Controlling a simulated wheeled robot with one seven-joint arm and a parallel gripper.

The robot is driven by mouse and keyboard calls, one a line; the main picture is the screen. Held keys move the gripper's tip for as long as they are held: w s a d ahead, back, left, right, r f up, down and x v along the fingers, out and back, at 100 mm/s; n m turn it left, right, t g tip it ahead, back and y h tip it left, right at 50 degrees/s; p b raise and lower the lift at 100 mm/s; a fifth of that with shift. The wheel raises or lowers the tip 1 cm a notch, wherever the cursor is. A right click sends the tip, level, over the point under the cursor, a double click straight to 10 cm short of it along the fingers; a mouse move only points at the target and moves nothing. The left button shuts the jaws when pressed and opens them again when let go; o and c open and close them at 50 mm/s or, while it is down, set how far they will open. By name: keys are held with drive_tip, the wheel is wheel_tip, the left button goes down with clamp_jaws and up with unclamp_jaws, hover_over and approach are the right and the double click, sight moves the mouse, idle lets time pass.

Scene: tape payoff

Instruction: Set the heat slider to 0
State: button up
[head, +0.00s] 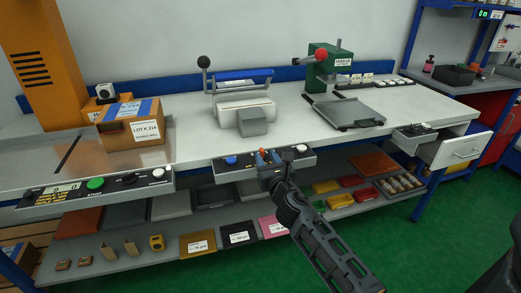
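A control panel (221,172) with a blue button (231,160) is set in the front edge of the middle workbench. My gripper (266,156) is right in front of this panel, at its middle, and covers part of it. Small blue and orange parts show at its tip. I cannot tell if its fingers are open or shut, or if they touch anything. I cannot make out the heat slider for sure; it may be hidden behind my gripper.
A sealer-like machine (243,105) stands behind the panel. A green press (328,62) stands to the right, a cardboard box (132,132) to the left. Another panel (67,195) has a green button. A shelf below holds trays and pouches. A drawer (455,150) stands at right.

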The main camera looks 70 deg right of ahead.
sight(263, 152)
drive_tip(key=shift+p+x, duration=0.75)
drive_tip(key=shift+x, duration=2)
drive_tip(key=shift+c, duration=0.2)
drive_tip(key=shift+s, duration=0.1)
clamp_jaws()
